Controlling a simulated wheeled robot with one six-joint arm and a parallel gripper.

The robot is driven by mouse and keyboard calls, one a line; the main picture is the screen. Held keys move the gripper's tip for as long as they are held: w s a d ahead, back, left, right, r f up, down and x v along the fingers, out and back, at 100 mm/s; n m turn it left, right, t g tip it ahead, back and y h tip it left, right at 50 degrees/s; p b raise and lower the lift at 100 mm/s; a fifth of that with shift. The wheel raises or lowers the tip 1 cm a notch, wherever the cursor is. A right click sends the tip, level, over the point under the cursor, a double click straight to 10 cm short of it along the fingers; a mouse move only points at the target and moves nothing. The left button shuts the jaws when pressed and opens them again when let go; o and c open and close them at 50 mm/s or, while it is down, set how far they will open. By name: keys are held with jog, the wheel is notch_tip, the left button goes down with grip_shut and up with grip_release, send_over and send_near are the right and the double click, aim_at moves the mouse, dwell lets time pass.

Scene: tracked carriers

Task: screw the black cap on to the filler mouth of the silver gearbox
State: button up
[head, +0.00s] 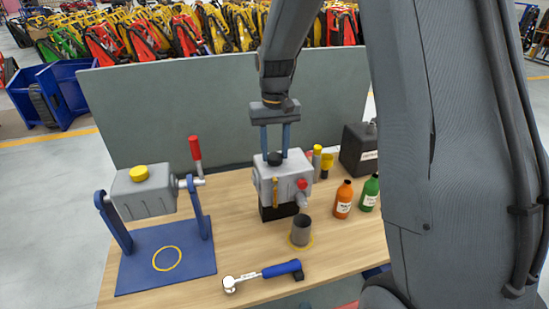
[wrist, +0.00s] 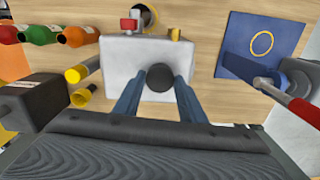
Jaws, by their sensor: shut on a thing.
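The silver gearbox (head: 293,181) stands on a black block on the wooden table, near the middle of the head view. It also shows in the wrist view (wrist: 125,58). My gripper (head: 274,155) points down over its top, with its two blue fingers shut on the black cap (head: 274,159). The cap sits between the fingertips in the wrist view (wrist: 160,78), at the gearbox's top face near the edge. The filler mouth is hidden beneath the cap. I cannot tell whether the cap touches it.
Left is a grey box with a yellow cap (head: 139,173) on a blue stand with a red-handled lever (head: 195,150). A grey panel (head: 180,115) stands behind.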

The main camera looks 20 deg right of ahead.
jog(key=m, duration=0.6)
jog(key=shift+m, duration=0.4)
jog(key=m, duration=0.3)
jog(key=m, duration=0.2)
jog(key=shift+m, duration=0.3)
jog(key=m, duration=0.6)
jog(key=shift+m, duration=0.6)
jog(key=m, duration=0.4)
jog(key=shift+m, duration=0.4)
jog(key=o, duration=1.1)
jog(key=shift+c, duration=0.2)
